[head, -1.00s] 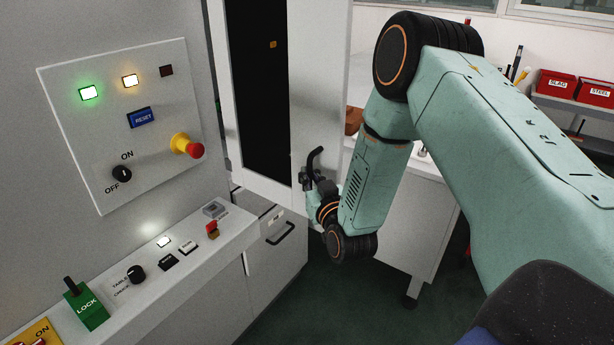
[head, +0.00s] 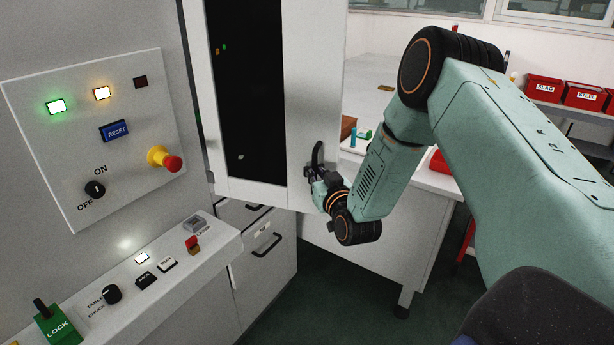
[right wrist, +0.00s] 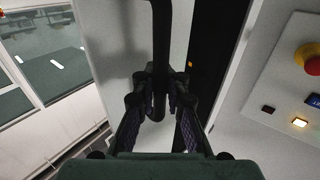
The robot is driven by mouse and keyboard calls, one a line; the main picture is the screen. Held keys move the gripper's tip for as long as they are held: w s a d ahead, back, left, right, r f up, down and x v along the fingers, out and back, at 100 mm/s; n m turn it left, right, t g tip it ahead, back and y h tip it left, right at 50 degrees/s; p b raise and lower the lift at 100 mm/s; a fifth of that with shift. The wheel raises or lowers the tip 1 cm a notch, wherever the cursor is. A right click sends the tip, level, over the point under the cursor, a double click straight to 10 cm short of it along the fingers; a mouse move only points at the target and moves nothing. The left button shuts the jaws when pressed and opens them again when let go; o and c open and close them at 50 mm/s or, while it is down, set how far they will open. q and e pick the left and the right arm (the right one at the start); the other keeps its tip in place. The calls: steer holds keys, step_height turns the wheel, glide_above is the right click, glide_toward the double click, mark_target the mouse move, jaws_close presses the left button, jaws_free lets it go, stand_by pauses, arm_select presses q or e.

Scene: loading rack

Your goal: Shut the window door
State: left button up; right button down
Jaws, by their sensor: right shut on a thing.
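The window door (head: 312,75) is a white framed panel with a dark pane (head: 243,110), in the middle of the head view. A black handle (head: 318,153) stands on the right part of its frame. My right gripper (head: 316,173) is at this handle and shut on it. In the right wrist view the black handle (right wrist: 161,45) runs down between the two fingers of my right gripper (right wrist: 158,100). The white door face (right wrist: 120,40) is behind it. My left gripper is not in view.
A control panel (head: 130,185) with lit lamps, a reset button and a red emergency knob (head: 172,163) is at the left. A ledge with a green lock switch (head: 58,325) lies below. A white table (head: 385,235) stands behind my right arm, with red bins (head: 583,96) farther back.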

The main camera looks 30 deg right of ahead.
mark_target(324, 165)
steer(key=w+d, duration=0.1)
steer(key=d+b, duration=0.1)
steer(key=d, duration=0.1)
steer(key=w+d, duration=0.1)
steer(key=shift+w+d+f, duration=0.3)
steer(key=shift+f, duration=0.05)
steer(key=shift+w+d+r+b, duration=0.1)
steer(key=shift+w+d+b, duration=0.4)
steer(key=shift+w+d, duration=0.45)
steer(key=c, duration=1.4)
jaws_free()
steer(key=shift+d+r, duration=0.1)
steer(key=shift+a+r, duration=0.1)
steer(key=shift+a, duration=0.1)
steer(key=shift+s, duration=0.1)
steer(key=v, duration=1.1)
steer(key=shift+s, duration=0.4)
steer(key=shift+a, duration=0.15)
